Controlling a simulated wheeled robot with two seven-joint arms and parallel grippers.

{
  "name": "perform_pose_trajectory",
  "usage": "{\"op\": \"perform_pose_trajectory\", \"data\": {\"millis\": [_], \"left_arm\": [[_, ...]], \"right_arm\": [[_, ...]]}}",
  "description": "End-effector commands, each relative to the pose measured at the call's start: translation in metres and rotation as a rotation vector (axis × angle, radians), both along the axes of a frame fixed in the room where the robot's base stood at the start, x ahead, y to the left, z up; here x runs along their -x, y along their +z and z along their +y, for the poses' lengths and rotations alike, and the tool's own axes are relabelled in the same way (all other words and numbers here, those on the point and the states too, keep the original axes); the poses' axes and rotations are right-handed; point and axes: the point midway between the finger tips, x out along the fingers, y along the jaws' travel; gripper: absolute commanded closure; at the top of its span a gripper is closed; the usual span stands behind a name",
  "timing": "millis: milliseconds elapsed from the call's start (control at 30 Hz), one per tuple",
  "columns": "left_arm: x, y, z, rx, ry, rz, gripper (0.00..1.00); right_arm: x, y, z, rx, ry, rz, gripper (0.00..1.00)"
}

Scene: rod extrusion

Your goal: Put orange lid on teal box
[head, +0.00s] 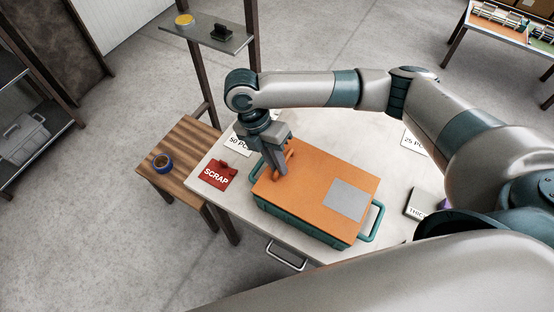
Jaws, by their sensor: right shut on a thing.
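The orange lid (311,186) lies over the teal box (299,224) on the white table. It covers the top of the box, and I see no clear gap between them from here. A grey square patch (346,200) is on the lid's right part. Teal handles show at the box's right end (373,222) and left end. My right gripper (282,169) points down at the lid's far left part and is shut on the lid's orange handle. The inside of the box is hidden. My left gripper is not in view.
A red SCRAP holder (217,175) stands left of the box. White cards, one marked 50 (238,144), lie behind it. A wooden side table (180,151) holds a blue roll (163,163). A dark-edged block (420,203) is at right. A shelf (212,36) stands behind.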

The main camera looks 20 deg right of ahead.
Motion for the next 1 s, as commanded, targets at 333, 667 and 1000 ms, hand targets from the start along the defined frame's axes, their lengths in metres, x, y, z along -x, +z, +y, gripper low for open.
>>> {"op": "perform_pose_trajectory", "data": {"millis": [333,667,1000], "left_arm": [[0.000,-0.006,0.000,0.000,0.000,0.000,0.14],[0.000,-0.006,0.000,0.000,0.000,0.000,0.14],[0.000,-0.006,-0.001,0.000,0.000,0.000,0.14]], "right_arm": [[0.000,-0.014,0.000,0.002,-0.001,0.000,1.00],[0.000,-0.015,0.000,0.001,0.000,-0.001,1.00],[0.000,-0.015,0.000,0.000,0.000,0.000,0.68]]}}
